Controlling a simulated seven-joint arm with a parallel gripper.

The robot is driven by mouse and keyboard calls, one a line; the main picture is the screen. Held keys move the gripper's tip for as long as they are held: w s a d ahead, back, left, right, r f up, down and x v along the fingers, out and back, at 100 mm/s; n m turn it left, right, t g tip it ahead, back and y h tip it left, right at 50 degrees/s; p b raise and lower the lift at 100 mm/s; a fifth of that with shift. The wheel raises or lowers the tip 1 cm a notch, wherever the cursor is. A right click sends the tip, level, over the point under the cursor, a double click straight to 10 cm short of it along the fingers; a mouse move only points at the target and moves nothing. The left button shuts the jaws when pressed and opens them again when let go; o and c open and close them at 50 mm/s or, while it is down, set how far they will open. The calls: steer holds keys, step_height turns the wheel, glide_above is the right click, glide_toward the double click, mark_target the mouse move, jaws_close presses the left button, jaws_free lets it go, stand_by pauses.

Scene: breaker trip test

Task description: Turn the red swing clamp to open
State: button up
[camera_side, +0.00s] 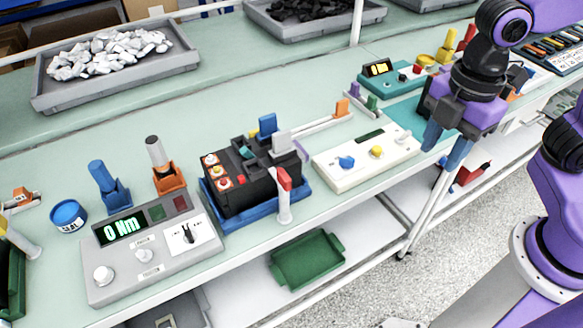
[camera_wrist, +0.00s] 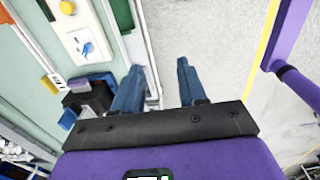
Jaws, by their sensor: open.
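The red swing clamp (camera_side: 284,180) is a white post with a red tip. It stands upright at the front right corner of the blue tray (camera_side: 240,222) that holds a black breaker block (camera_side: 238,195). In the wrist view, the block (camera_wrist: 97,95) is at the lower left; I cannot make out the red clamp there. My gripper (camera_side: 446,150) is open and empty, well to the right of the clamp, near the bench's front edge. In the wrist view, its two blue fingers (camera_wrist: 159,68) are spread with only floor and bench edge behind them.
A white panel (camera_side: 367,157) with blue and yellow knobs lies between the block and my gripper. Blue and grey levers (camera_side: 267,126) rise behind the block. A grey torque box (camera_side: 150,245) stands left. A green tray (camera_side: 307,259) is on the lower shelf.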

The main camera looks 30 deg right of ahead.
steer(key=w+a+r+n, duration=0.5)
steer(key=w+a+n, duration=0.45)
steer(key=a, duration=0.25)
steer(key=n, duration=0.9)
glide_toward(283, 174)
steer(key=shift+m, duration=0.25)
step_height(283, 174, down, 9)
steer(key=shift+f, duration=0.25)
steer(key=shift+c, duration=0.3)
jaws_close()
